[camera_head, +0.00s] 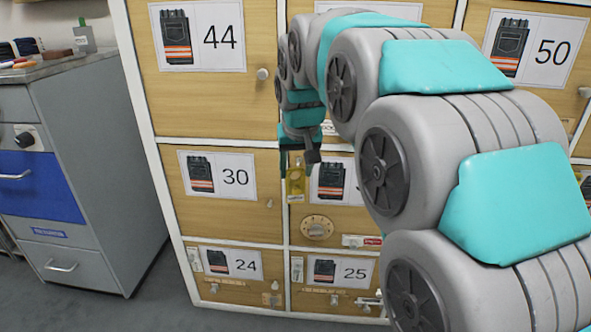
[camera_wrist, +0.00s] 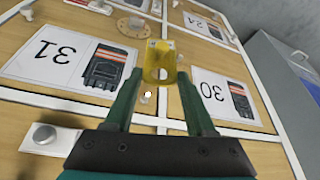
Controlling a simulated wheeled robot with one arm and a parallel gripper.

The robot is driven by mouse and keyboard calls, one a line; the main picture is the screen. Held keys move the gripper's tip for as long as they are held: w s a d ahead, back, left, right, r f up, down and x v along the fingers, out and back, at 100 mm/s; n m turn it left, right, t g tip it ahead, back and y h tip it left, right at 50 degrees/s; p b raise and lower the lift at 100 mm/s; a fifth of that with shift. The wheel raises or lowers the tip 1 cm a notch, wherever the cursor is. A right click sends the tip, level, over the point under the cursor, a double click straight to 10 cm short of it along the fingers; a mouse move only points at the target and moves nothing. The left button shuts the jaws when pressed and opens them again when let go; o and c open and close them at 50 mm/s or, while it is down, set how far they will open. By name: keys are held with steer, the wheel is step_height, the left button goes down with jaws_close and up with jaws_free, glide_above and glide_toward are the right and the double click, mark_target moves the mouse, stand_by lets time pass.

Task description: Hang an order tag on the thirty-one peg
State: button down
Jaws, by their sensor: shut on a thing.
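My gripper (camera_wrist: 160,76) is shut on a yellow order tag (camera_wrist: 158,60), gripped near its edge between the two green fingertips. In the head view the tag (camera_head: 296,185) hangs upright below my gripper (camera_head: 297,152), in front of the left edge of the thirty-one door. The 31 label (camera_wrist: 72,58) appears upside down at left in the wrist view. A small pale peg (camera_wrist: 148,96) shows between my fingers, on the thirty-one side of the white divider. I cannot tell how far the tag is from the door face. In the head view my arm hides the number 31.
The thirty door (camera_head: 232,218) is left of the divider, with its label (camera_wrist: 222,98) near my right finger in the wrist view. A round dial (camera_head: 317,227) sits low on the thirty-one door. A grey workbench (camera_head: 100,150) stands at left; grey floor lies before it.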

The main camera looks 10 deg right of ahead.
mark_target(300, 162)
steer(key=shift+w+d+f+p, duration=0.15)
steer(key=shift+w+d, duration=0.15)
steer(key=shift+w, duration=0.6)
steer(key=shift+w+d+p, duration=0.15)
steer(key=shift+w+d, duration=0.1)
steer(key=shift+w, duration=0.6)
steer(key=shift+w+d+f+p, duration=0.15)
steer(key=shift+w+d, duration=0.15)
steer(key=shift+w, duration=0.6)
steer(key=shift+w+d+f, duration=0.2)
steer(key=shift+w, duration=0.3)
steer(key=shift+w+d+f, duration=0.15)
steer(key=shift+w, duration=0.3)
steer(key=shift+c, duration=0.8)
jaws_free()
steer(key=shift+d+r, duration=0.1)
